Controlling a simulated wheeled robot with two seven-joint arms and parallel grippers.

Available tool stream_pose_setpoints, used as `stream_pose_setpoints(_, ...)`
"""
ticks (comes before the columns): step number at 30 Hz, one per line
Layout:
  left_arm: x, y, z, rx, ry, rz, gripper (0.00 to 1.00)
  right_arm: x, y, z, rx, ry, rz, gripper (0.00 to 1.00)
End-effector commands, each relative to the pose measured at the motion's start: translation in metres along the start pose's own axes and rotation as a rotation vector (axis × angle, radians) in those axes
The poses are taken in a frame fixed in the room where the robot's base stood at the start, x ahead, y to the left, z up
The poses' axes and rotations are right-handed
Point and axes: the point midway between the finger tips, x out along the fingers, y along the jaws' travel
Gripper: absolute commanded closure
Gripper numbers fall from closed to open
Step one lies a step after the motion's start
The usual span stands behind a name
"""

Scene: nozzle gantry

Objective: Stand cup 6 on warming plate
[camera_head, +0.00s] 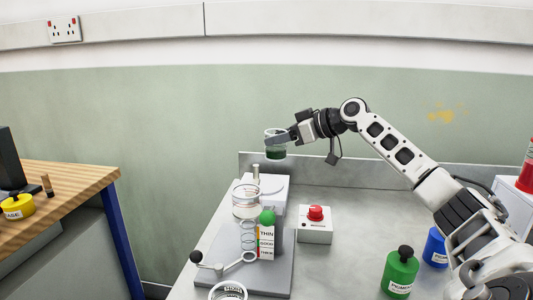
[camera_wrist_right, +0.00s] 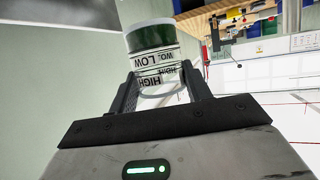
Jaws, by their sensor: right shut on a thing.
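My right gripper (camera_head: 286,138) is shut on a small clear cup (camera_head: 275,150) with dark green contents, held in the air beyond the stand. In the right wrist view the cup (camera_wrist_right: 155,58) sits between the two fingers (camera_wrist_right: 160,95); its printed marks, including LOW and HIGH, appear upside down. I cannot read a 6 on it. In the head view the cup looks about upright, with nothing visible touching its underside. I cannot pick out a warming plate for certain. My left gripper is not in view.
A stand with a grey base (camera_head: 268,276) carries a clear vessel (camera_head: 246,208), a green ball (camera_head: 267,217) and a crank. A red-button box (camera_head: 315,232) is beside it. Green (camera_head: 400,270) and blue (camera_head: 435,247) bottles stand at right. Bench space between box and bottles is clear.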

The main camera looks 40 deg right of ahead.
Motion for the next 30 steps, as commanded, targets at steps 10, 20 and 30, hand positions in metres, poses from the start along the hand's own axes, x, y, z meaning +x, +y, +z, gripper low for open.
stream_pose_setpoints(10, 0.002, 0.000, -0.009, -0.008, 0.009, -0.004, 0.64, 0.052, 0.009, 0.030, 0.002, 0.002, 0.001, 0.79)
stream_pose_setpoints(20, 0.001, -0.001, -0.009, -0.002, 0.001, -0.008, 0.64, 0.075, 0.011, 0.062, 0.001, -0.003, 0.001, 0.79)
stream_pose_setpoints(30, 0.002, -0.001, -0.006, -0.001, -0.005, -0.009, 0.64, 0.077, 0.011, 0.066, 0.001, -0.001, 0.001, 0.30)
